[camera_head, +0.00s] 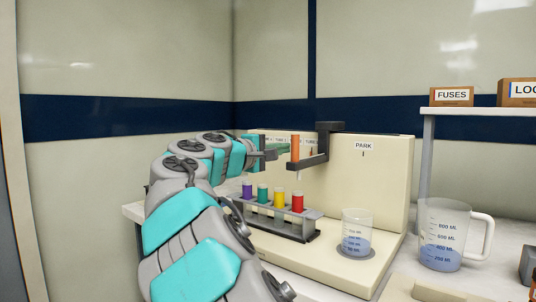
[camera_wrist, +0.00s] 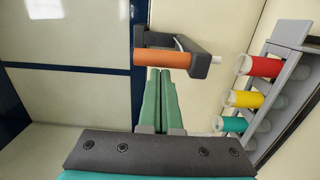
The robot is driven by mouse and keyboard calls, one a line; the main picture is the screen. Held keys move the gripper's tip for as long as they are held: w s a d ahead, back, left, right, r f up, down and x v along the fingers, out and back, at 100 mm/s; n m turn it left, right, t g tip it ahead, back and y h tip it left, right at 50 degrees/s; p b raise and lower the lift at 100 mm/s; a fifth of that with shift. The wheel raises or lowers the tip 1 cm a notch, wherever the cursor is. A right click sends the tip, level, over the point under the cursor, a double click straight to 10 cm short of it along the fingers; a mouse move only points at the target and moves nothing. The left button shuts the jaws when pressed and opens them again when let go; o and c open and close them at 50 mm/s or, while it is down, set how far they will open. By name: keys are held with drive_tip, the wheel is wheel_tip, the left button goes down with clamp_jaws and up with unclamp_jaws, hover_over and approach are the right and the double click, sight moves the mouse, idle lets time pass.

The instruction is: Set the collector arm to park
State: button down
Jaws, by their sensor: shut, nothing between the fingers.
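The collector arm (camera_head: 315,160) is a dark grey bracket on the cream collector panel (camera_head: 385,180). It carries an upright orange column (camera_head: 295,148), which also shows in the wrist view (camera_wrist: 160,57). The column's lower tip is above the red tube (camera_head: 297,202), left of the PARK label (camera_head: 364,146). My gripper (camera_head: 284,148) is at the left of the orange column. In the wrist view its green fingers (camera_wrist: 161,72) are shut together and empty, tips at the column's side; I cannot tell if they touch. Tube labels behind are partly hidden.
A rack (camera_head: 275,220) holds purple, green, yellow and red tubes below the arm. A beaker (camera_head: 357,235) with blue liquid stands below PARK. A larger jug (camera_head: 445,240) is at right. A shelf (camera_head: 480,110) holds boxes. Space above the beaker is clear.

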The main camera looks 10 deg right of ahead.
drive_tip(key=s+d+b, duration=0.1)
drive_tip(key=s+d, duration=1)
drive_tip(key=s, duration=0.1)
drive_tip(key=shift+s+d, duration=0.1)
